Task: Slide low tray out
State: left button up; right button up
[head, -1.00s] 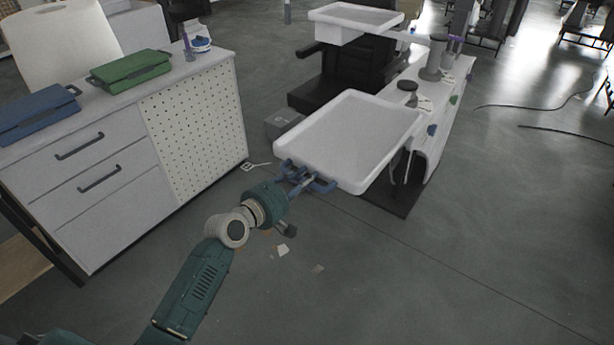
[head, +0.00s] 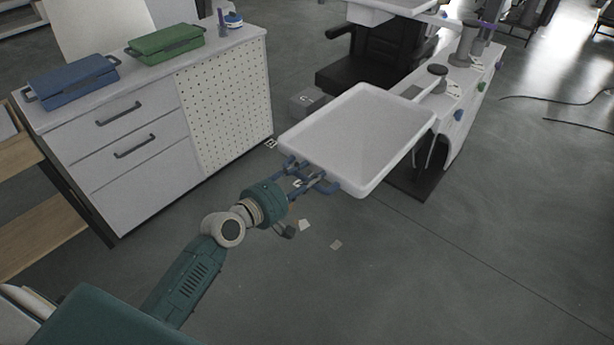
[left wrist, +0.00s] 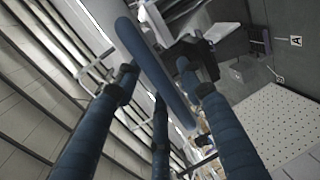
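The low tray (head: 365,130) is a white, shallow tray with a raised rim, sticking out toward me from the white station at the right. My left gripper (head: 312,178) is at its near left edge, with its blue fingers around a blue bar there. In the left wrist view the bar (left wrist: 150,60) runs diagonally between the fingers, and the gripper looks shut on it; the exact contact is partly hidden. A second, higher tray (head: 375,15) shows at the top edge, partly cut off. My right gripper is not in view.
A white drawer cabinet (head: 160,120) with a perforated side stands at the left, bearing a blue case (head: 72,82) and a green case (head: 165,45). A black chair (head: 370,60) is behind the tray. Small scraps (head: 304,225) lie on the floor. The floor at the front right is clear.

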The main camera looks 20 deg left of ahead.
pick_arm(q)
jog(key=shift+s+r, duration=0.1)
jog(key=v, duration=1.1)
jog(key=shift+s, duration=0.35)
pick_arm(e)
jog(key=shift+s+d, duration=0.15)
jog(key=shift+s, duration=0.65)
pick_arm(q)
jog(key=shift+a, duration=0.15)
